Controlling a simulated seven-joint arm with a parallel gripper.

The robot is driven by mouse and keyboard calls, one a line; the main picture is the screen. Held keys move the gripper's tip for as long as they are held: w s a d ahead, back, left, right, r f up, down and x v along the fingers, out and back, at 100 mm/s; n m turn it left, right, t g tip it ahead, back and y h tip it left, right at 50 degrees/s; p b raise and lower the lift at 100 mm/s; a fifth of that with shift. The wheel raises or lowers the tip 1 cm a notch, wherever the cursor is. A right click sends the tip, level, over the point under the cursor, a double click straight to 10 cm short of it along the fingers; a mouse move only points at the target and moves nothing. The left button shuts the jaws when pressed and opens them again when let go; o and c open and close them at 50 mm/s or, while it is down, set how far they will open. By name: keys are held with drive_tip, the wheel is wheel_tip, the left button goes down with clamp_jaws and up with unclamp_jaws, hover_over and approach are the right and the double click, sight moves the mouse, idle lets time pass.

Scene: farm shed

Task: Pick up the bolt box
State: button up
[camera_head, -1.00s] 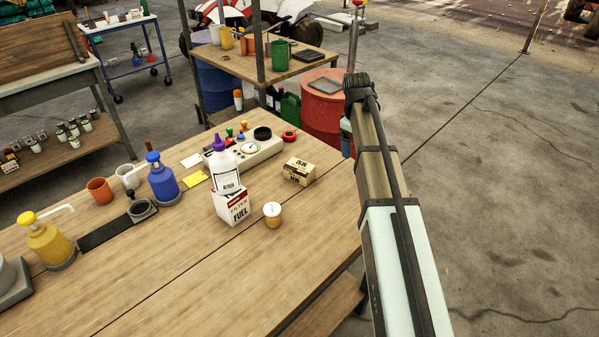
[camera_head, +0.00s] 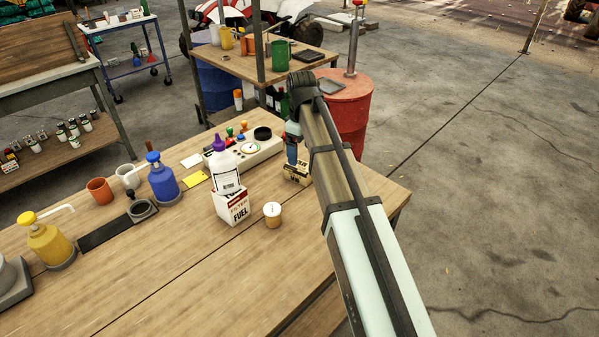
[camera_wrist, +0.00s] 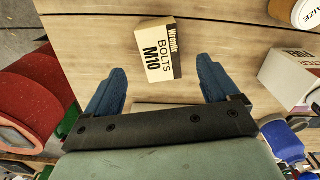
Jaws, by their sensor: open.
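The bolt box (camera_wrist: 158,51) is a small cream and black carton labelled "BOLTS M10" in the wrist view. It lies on the wooden table (camera_head: 180,270). In the head view the bolt box (camera_head: 296,174) is partly hidden by my arm, at the table's far right. My gripper (camera_wrist: 160,85) is open, its two blue fingers on either side of the view, with the box between and just beyond the fingertips. In the head view my gripper (camera_head: 291,150) hangs close above the box. Whether a finger touches it I cannot tell.
A fuel filter box (camera_head: 234,205) with a white purple-capped bottle (camera_head: 222,165) stands left of the bolt box. A small lidded jar (camera_head: 272,214) is nearer the front. A scale-like device (camera_head: 250,150) lies behind. A red drum (camera_head: 342,105) stands beyond the table.

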sight(300, 166)
drive_tip(key=shift+w+a+f, duration=0.1)
drive_tip(key=shift+a+f, duration=0.05)
drive_tip(key=shift+f, duration=1.75)
drive_tip(key=shift+w+a+f, duration=0.1)
drive_tip(key=shift+f, duration=1.75)
drive_tip(key=shift+c, duration=0.3)
drive_tip(key=c, duration=1.3)
drive_tip(key=shift+r, duration=0.1)
